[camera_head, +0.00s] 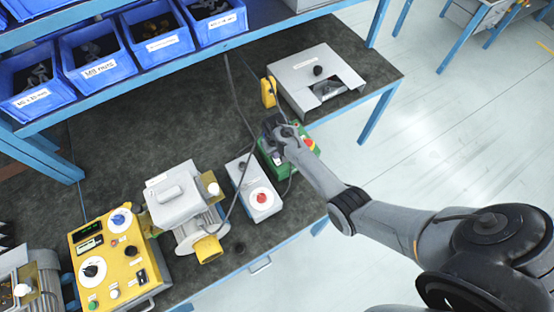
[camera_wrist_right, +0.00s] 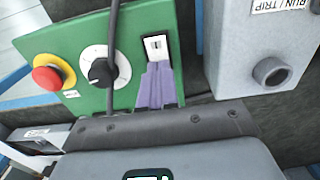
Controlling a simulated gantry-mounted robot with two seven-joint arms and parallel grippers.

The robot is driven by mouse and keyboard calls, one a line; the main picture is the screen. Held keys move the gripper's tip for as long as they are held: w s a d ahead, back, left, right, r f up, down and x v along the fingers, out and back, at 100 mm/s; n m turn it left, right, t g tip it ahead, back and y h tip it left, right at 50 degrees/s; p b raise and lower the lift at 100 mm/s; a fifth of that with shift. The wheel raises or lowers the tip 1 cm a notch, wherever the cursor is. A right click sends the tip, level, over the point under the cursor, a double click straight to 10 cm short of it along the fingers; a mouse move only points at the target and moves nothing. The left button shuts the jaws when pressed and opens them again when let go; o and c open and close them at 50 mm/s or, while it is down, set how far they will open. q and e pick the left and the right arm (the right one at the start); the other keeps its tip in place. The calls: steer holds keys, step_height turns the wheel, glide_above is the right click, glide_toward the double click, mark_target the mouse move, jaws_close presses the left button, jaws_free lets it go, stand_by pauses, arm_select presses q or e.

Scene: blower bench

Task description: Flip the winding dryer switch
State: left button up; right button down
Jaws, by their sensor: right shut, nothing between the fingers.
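The green box (camera_head: 311,151), apparently the winding dryer, stands on the bench, partly hidden by my right arm in the head view. In the right wrist view its green panel (camera_wrist_right: 165,20) carries a switch (camera_wrist_right: 155,46) in a pale plate, a black dial knob (camera_wrist_right: 100,73) and a red button (camera_wrist_right: 47,78). My right gripper (camera_wrist_right: 157,68) is shut and empty, its purple fingertips at the lower edge of the switch. Whether they touch it I cannot tell. In the head view my right gripper (camera_head: 272,128) is over the green box. My left gripper is out of view.
A grey box with a red knob (camera_head: 261,198) stands close beside the green box; it also shows in the wrist view (camera_wrist_right: 250,55). A dark cable crosses the green panel. A motor (camera_head: 180,210), yellow control box (camera_head: 112,255) and grey case (camera_head: 310,75) share the bench.

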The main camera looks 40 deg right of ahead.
steer(key=shift+f+b, duration=0.3)
steer(key=shift+f, duration=0.15)
steer(key=shift+r, duration=0.15)
steer(key=shift+r+p, duration=0.4)
steer(key=shift+p, duration=0.2)
step_height(320, 180, up, 6)
steer(key=p, duration=0.6)
steer(key=shift+p, duration=0.4)
steer(key=shift+s+f, duration=0.1)
